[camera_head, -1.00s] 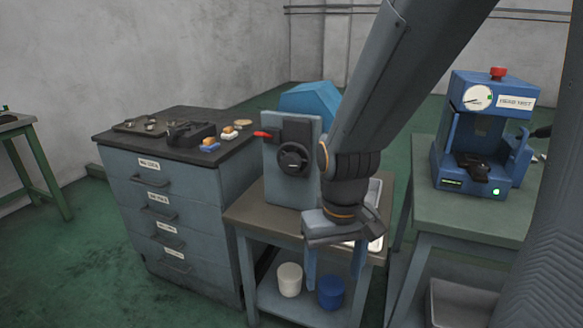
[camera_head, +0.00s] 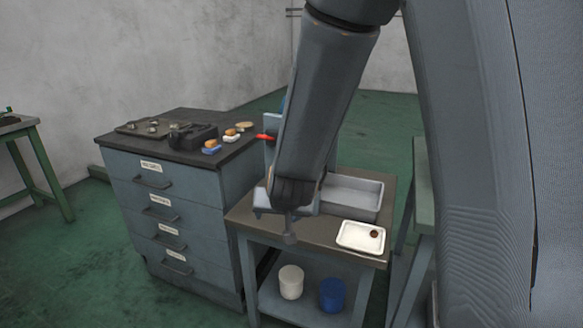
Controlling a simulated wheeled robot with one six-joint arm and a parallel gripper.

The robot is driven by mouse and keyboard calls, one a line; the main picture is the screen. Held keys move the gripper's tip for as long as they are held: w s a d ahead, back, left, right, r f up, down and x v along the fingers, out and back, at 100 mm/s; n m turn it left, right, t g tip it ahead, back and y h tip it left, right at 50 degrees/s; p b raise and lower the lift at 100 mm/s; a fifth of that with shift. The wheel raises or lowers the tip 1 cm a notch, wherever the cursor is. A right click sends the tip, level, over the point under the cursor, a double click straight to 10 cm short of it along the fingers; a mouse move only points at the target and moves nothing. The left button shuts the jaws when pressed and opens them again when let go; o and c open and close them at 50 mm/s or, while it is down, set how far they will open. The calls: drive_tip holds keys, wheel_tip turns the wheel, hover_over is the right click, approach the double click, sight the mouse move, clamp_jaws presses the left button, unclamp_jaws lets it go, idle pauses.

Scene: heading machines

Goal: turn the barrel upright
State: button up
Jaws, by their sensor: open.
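I cannot tell for certain which thing is the barrel. A small round brown piece (camera_head: 374,234) lies in a white tray (camera_head: 348,238) on the small bench; it is too small to tell whether it is upright or tilted. My gripper (camera_head: 276,216) is low over the left part of this bench, left of the white tray and apart from the brown piece. Its jaws are open, partly hidden by my wrist, and I see nothing held. My arm hides most of the blue machine behind it.
A grey bin (camera_head: 352,193) stands behind the white tray. White (camera_head: 291,282) and blue (camera_head: 332,294) canisters stand upright on the lower shelf. A drawer cabinet (camera_head: 178,205) on the left carries small tools and brushes. Another bench is mostly hidden on the right.

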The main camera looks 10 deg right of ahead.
drive_tip(key=shift+w+d+r+m+t+h+p, duration=0.2)
drive_tip(key=shift+w+d+r+m+t+h, duration=0.8)
drive_tip(key=shift+w+h, duration=0.95)
drive_tip(key=shift+w+d+r+m+t+h+p, duration=0.25)
drive_tip(key=shift+w+d+r+m+t+h, duration=0.4)
drive_tip(key=shift+w+d+r+t+h, duration=1.2)
drive_tip(key=shift+w+d+r+m+t+h+p, duration=0.2)
drive_tip(key=shift+w+d+r+m+t+h, duration=0.65)
drive_tip(key=shift+w, duration=1.75)
drive_tip(key=shift+a+f+g+h, duration=0.25)
drive_tip(key=shift+f+g+h, duration=0.15)
drive_tip(key=shift+h, duration=0.05)
drive_tip(key=c, duration=0.9)
drive_tip(key=shift+d, duration=0.3)
drive_tip(key=shift+c, duration=0.7)
drive_tip(key=shift+a, duration=0.2)
